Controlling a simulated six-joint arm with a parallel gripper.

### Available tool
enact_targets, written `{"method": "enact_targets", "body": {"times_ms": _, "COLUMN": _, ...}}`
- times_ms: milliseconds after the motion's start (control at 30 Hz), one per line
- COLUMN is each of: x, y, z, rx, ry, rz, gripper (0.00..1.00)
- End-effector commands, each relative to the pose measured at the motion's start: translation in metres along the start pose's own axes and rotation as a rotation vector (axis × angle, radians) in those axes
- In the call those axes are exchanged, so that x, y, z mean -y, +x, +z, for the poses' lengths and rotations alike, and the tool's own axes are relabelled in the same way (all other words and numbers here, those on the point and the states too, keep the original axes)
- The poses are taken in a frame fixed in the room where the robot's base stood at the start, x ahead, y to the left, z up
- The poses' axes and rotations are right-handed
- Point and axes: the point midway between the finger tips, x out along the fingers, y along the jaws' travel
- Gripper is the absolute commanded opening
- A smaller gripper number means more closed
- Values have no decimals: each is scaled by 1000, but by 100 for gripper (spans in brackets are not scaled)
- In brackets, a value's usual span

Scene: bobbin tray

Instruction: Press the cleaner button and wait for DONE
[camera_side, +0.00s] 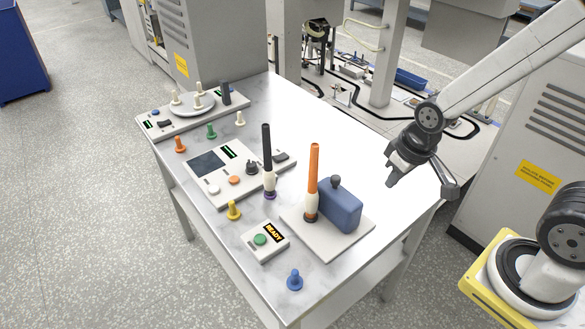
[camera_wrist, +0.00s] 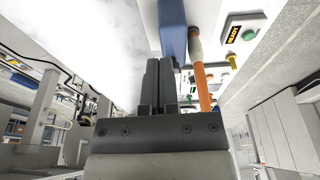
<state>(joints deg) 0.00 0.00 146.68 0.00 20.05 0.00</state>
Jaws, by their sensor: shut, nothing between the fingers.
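The cleaner button is a green round button (camera_side: 260,239) on a small white box (camera_side: 268,252) near the front of the table. The box's display (camera_side: 273,232) reads READY. The display (camera_wrist: 232,35) also shows at the upper right of the wrist view, beside the green button (camera_wrist: 249,35). My gripper (camera_side: 391,182) is shut and empty, raised at the table's right side, well away from the button box. In the wrist view its closed fingers (camera_wrist: 158,66) point up the picture.
Between my gripper and the button box stand a blue container (camera_side: 340,208) and an orange rod (camera_side: 314,170) on a white plate (camera_side: 322,245). A black rod (camera_side: 267,150), a grey device (camera_side: 207,184) and several coloured pegs, one blue (camera_side: 295,280), stand about. The table's right side is bare.

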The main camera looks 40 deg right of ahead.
Motion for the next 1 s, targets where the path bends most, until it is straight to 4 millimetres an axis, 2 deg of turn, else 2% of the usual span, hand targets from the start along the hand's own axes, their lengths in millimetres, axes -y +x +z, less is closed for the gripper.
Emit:
{"method": "enact_targets", "body": {"times_ms": 633, "x": 3, "y": 1, "z": -4, "rx": -9, "ry": 27, "rz": -5, "gripper": 0}}
{"method": "enact_targets", "body": {"times_ms": 867, "x": 15, "y": 8, "z": -18, "rx": -42, "ry": 156, "rz": -27, "gripper": 0}}
{"method": "enact_targets", "body": {"times_ms": 1000, "x": 28, "y": 14, "z": -33, "rx": -74, "ry": 288, "rz": -54, "gripper": 0}}
